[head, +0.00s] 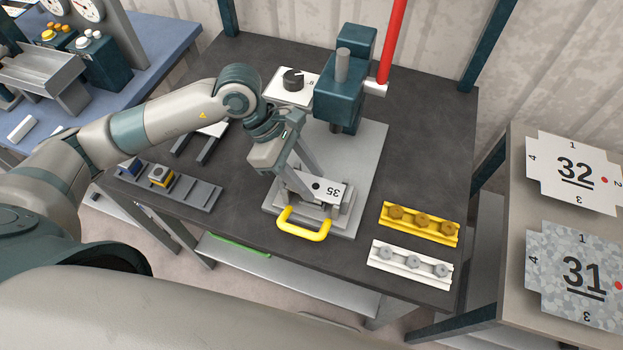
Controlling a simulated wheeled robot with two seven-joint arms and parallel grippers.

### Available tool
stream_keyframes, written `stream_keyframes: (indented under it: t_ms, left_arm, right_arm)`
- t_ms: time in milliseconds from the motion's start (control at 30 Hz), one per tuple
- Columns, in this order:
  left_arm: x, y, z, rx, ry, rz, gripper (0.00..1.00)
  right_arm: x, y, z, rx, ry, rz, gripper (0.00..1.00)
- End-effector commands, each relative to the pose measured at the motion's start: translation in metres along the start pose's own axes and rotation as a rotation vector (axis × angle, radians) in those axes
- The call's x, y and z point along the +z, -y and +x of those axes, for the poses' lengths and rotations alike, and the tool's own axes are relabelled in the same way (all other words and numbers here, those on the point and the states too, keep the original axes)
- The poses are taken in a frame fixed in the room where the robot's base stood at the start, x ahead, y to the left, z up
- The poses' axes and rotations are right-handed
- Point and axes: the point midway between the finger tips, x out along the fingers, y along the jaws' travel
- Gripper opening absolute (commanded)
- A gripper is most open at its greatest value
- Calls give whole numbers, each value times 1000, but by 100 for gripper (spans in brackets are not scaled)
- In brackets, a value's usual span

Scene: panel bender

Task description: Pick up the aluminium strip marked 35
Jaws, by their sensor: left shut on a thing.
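The pale aluminium strip marked 35 (329,190) shows near the middle of the head view, with a dark round spot beside its number. It is at the grey fixture with the yellow handle (304,224), in front of the teal press. My left gripper (299,181) reaches down from the upper left and is shut on the strip's left part. The fingers hide some of that end. I cannot tell whether the strip rests on the fixture or is held just above it. My right gripper is not in view.
The teal press (340,92) with its red lever (392,42) stands behind the strip. A yellow rack (419,224) and a white rack (409,264) lie at right on the dark table (430,130).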

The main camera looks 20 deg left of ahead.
Motion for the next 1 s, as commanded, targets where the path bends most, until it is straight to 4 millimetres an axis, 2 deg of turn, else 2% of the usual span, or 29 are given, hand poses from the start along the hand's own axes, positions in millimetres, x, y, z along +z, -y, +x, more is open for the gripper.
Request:
stream_keyframes:
  t_ms: [333,400,600,1000]
  left_arm:
    - [5,0,-8,0,0,0,14]
    - [7,-1,-10,4,3,3,14]
    - [22,-2,-36,6,2,5,14]
    - [110,15,-39,2,3,9,14]
  right_arm:
    - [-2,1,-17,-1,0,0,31]
    - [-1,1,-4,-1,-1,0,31]
    - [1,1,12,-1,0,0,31]
    - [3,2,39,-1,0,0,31]
